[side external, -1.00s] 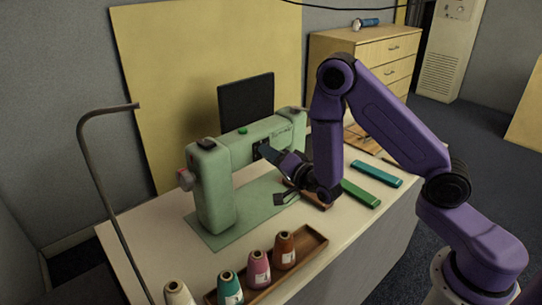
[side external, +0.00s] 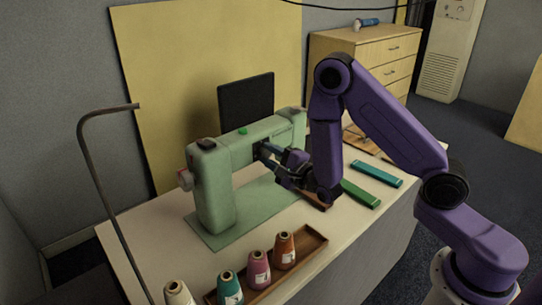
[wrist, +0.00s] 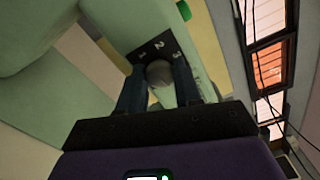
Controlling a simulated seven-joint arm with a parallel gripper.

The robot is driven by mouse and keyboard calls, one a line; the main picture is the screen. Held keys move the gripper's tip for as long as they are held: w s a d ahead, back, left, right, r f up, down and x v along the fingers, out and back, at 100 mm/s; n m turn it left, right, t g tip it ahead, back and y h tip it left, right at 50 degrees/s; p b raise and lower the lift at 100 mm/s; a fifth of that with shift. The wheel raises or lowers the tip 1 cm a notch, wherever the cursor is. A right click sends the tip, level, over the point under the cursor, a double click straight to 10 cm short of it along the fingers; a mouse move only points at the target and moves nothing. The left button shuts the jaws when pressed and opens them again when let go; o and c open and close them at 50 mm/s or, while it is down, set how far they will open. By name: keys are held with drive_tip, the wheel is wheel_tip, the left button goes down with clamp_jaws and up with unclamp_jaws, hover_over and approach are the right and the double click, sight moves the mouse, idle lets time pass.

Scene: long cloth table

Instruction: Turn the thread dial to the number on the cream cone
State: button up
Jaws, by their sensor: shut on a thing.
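The pale green sewing machine (side external: 212,185) stands on the table. Its thread dial is a round grey knob (wrist: 160,73) on a dark plate (wrist: 150,52) with the numbers 1, 2 and 3 around it. My gripper (wrist: 158,78) is shut on the dial, one blue finger on each side; in the side view (side external: 262,150) it reaches the machine's front face. No pointer on the dial can be made out. The cream cone (side external: 178,294) stands at the table's front, partly cut off by the picture's lower edge; I cannot read a number on it.
A wooden tray (side external: 316,241) holds teal (side external: 229,289), pink (side external: 258,270) and orange-brown (side external: 284,250) cones with labels. Green (side external: 361,194) and teal (side external: 376,174) flat boxes lie at the right. A bent metal stand (side external: 101,185) rises at the left. A dark panel (side external: 247,98) stands behind the machine.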

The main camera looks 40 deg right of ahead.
drive_tip(key=m, duration=0.4)
drive_tip(key=shift+m, duration=1.8)
drive_tip(key=o, duration=1)
drive_tip(key=shift+o, duration=0.2)
drive_tip(key=shift+s, duration=0.1)
drive_tip(key=s, duration=1.2)
